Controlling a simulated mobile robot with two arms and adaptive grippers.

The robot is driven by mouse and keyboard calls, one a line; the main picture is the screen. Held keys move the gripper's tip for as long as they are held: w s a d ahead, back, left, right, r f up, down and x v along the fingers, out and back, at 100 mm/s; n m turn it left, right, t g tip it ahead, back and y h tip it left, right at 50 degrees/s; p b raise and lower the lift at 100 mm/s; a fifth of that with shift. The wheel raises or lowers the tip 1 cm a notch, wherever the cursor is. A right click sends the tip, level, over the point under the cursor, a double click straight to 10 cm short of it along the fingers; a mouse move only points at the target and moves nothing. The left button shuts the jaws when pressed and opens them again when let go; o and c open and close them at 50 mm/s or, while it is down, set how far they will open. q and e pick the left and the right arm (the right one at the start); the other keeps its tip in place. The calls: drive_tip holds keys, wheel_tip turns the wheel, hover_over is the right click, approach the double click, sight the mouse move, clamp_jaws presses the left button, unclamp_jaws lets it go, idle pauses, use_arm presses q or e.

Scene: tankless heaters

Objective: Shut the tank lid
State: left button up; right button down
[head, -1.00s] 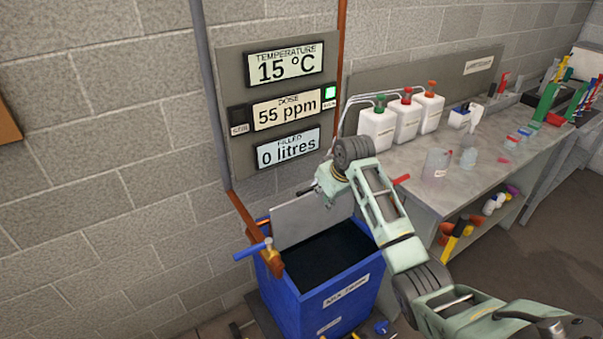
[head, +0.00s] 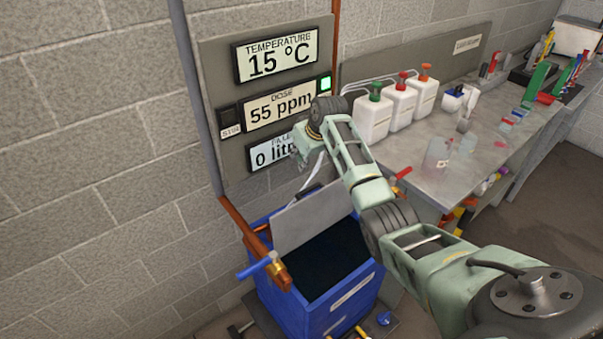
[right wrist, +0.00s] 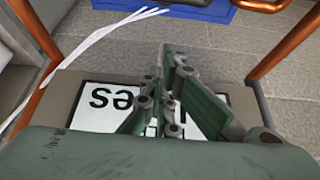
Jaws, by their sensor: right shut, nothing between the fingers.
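The blue tank (head: 322,310) stands against the wall, its dark opening facing up. Its grey lid (head: 305,220) is raised, tilted up along the tank's wall side. My right gripper (head: 302,158) is above the lid, in front of the lower part of the wall panel, and looks apart from the lid. In the right wrist view my right gripper's fingers (right wrist: 167,62) are together and empty, over the panel's litres display (right wrist: 120,106). A blue edge of the tank (right wrist: 205,12) shows at the top there. My left gripper is not in view.
The wall panel (head: 228,100) has several displays, one partly hidden by my right gripper. Copper pipe with a blue-handled valve (head: 257,267) stands at the tank's left corner. White hoses (right wrist: 105,30) run near my fingers. A bench (head: 405,165) with bottles is on the right.

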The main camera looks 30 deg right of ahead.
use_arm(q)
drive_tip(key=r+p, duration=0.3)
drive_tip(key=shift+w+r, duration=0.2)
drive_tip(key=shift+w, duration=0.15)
use_arm(e)
wheel_tip(320, 180, down, 6)
drive_tip(key=s, duration=0.1)
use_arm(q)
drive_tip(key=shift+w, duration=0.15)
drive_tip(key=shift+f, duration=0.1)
